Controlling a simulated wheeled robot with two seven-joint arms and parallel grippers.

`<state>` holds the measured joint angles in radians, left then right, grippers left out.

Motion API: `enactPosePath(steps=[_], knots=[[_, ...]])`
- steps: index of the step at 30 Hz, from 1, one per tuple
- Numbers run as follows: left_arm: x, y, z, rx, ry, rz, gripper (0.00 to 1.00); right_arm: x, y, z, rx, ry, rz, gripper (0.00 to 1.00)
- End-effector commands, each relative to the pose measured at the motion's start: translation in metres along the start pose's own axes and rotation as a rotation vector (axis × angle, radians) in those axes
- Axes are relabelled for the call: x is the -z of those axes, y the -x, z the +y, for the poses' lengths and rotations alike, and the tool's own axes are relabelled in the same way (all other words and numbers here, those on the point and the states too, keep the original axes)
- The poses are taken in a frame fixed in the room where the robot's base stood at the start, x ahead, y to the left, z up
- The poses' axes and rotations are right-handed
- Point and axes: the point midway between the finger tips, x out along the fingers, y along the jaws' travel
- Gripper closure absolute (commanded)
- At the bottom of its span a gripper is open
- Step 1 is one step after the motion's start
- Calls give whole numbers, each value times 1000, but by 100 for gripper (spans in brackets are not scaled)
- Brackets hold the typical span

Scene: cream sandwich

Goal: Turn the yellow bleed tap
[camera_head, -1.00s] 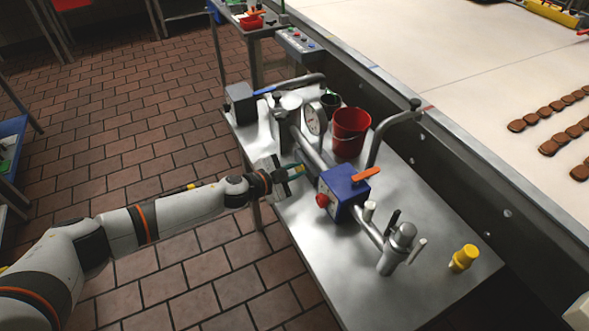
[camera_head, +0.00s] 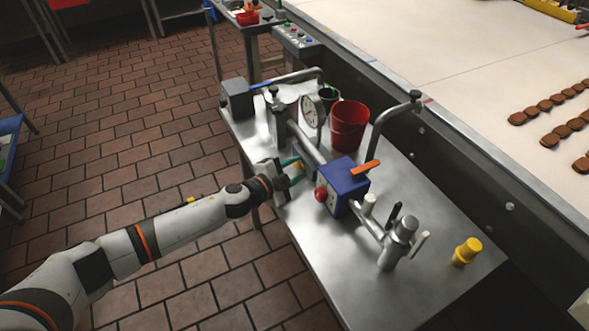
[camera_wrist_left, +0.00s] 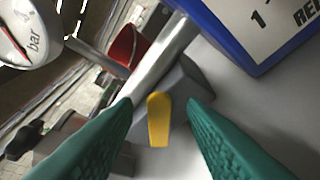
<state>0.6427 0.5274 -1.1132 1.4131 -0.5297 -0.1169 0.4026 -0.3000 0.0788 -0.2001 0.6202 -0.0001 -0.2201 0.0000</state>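The yellow bleed tap (camera_wrist_left: 159,120) shows in the left wrist view as a small upright lever below the grey metal pipe (camera_wrist_left: 160,58). In the head view only a small bit of yellow (camera_head: 299,166) shows by my fingers. My left gripper (camera_head: 293,171) is at the near side of the pipe assembly, left of the blue box (camera_head: 345,186). In the left wrist view its two green fingers (camera_wrist_left: 162,108) are apart, with the tap between them and a gap on both sides. My right gripper is not in view.
A red knob (camera_head: 321,193) sticks out of the blue box close to my gripper. A pressure gauge (camera_head: 311,110) and a red bucket (camera_head: 348,126) stand behind. A yellow object (camera_head: 466,251) stands at the right of the metal table (camera_head: 350,290). The front of the table is bare.

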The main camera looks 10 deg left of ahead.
Motion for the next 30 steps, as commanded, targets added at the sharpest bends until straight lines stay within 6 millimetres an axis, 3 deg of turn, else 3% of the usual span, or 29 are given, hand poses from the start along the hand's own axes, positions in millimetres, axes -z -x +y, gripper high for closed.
enactPosePath(steps=[8, 21, 30], knots=[[1, 14, 0, 0, 1, 2, 62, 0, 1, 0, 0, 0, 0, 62], [2, 100, -2, 2, 0, 1, 62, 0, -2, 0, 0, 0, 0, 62], [0, 120, 0, 0, 0, 0, 62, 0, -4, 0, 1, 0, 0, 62]])
